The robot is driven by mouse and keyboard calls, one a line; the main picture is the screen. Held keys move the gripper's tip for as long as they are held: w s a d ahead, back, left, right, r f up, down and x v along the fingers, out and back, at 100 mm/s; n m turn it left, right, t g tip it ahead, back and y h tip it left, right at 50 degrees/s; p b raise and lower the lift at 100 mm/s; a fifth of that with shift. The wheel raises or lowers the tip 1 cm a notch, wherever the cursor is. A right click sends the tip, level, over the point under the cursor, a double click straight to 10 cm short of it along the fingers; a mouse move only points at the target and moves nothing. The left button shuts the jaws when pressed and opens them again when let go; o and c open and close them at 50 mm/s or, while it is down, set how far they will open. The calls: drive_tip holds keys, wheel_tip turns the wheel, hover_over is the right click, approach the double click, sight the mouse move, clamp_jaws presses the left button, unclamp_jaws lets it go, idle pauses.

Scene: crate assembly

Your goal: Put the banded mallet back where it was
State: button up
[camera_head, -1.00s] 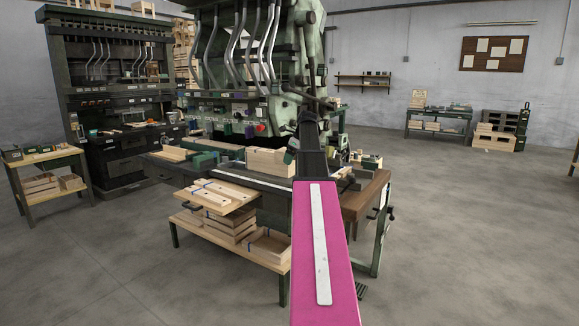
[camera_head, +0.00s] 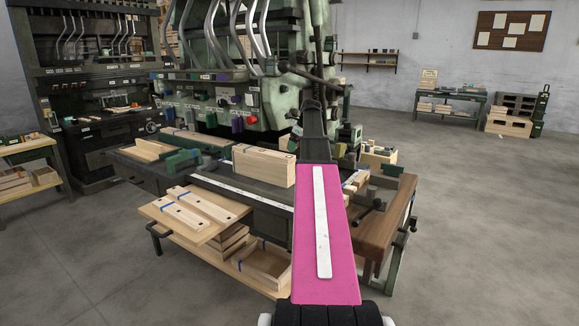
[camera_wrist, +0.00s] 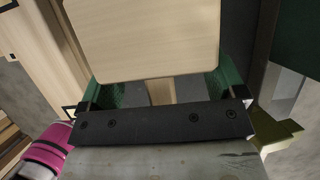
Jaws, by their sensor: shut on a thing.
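In the wrist view a mallet of pale wood shows a broad rounded-corner head (camera_wrist: 145,38) and a short piece of its handle (camera_wrist: 161,91). My gripper (camera_wrist: 162,94) is shut on the mallet, with its green finger pads on both sides of the handle below the head. No band is visible on the part of the mallet in view, so I cannot tell whether it is the banded one. In the head view my pink and dark arm reaches over the workbench (camera_head: 235,188), and I cannot make out the gripper or mallet there.
A wooden crate block (camera_head: 263,166) stands on the bench, beside a green vise (camera_head: 183,160). Boards with blue bands (camera_head: 190,207) lie on a shelf at the front left, with an open crate (camera_head: 262,266) below. A tall green machine (camera_head: 235,80) stands behind.

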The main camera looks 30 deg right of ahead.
drive_tip(key=shift+w+d+f, duration=0.1)
drive_tip(key=shift+w+f, duration=0.15)
drive_tip(key=shift+f, duration=0.1)
drive_tip(key=shift+w+f, duration=0.1)
drive_tip(key=shift+f, duration=0.25)
wheel_tip(320, 180, down, 9)
drive_tip(key=shift+f, duration=0.15)
drive_tip(key=o, duration=1)
drive_tip(key=v, duration=1.2)
